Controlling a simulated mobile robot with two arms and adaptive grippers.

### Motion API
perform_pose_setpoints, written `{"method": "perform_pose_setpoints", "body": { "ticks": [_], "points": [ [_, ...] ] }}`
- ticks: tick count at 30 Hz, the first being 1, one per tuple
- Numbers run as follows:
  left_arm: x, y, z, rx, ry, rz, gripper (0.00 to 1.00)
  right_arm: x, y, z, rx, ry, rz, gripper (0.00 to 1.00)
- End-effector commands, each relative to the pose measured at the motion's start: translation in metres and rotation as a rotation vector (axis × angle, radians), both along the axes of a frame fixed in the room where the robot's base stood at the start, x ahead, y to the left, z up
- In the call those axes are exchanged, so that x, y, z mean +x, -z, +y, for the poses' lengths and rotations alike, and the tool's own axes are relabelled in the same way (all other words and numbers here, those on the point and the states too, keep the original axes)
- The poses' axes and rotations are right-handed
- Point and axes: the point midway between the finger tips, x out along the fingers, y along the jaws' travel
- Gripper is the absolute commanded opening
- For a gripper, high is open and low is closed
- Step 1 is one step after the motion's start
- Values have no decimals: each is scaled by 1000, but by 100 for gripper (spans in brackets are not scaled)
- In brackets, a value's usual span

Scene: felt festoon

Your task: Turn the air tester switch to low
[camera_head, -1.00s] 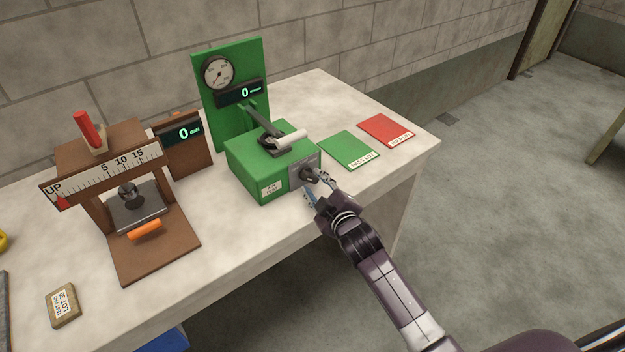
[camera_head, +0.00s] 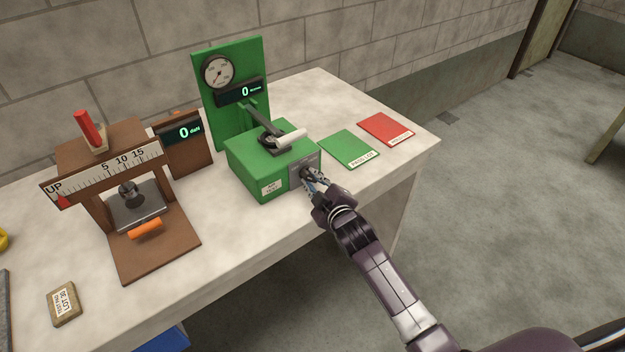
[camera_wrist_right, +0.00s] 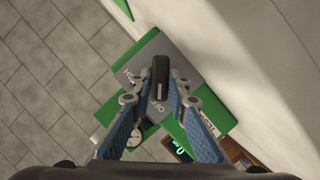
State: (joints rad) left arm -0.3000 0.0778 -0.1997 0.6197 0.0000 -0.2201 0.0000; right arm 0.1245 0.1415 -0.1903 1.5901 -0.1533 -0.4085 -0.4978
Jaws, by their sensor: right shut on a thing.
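The air tester (camera_head: 265,168) is a green box with a green back panel, a gauge and a display reading 0, on the bench. Its grey switch plate (camera_head: 296,181) is on the front right side. My right gripper (camera_head: 313,182) is at that plate, shut on the black switch knob (camera_wrist_right: 161,76). In the right wrist view the knob sits between the blue-padded fingers (camera_wrist_right: 160,95). OFF is readable on the plate (camera_wrist_right: 183,65), with another partly covered word at its left; the low mark cannot be made out. My left gripper is not in view.
A white-handled lever (camera_head: 288,138) lies over the tester's top. A green card (camera_head: 345,146) and a red card (camera_head: 384,127) lie to its right. A brown press with a scale (camera_head: 122,165) stands left, with a lot block (camera_head: 64,303) near the front edge.

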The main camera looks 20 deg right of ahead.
Motion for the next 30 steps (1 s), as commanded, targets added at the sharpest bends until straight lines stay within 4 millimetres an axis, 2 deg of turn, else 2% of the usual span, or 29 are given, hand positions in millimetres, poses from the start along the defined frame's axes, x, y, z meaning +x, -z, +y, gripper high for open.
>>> {"method": "perform_pose_setpoints", "body": {
  "ticks": [8, 19, 30],
  "points": [
    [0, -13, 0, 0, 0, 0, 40, 0, -3, -1, 57, 0, 24, 0],
    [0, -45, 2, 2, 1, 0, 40, 1, -5, -4, 311, 1, 119, 0],
    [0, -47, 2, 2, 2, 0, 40, 2, 0, -6, 580, 1, 216, 0]
  ]
}}
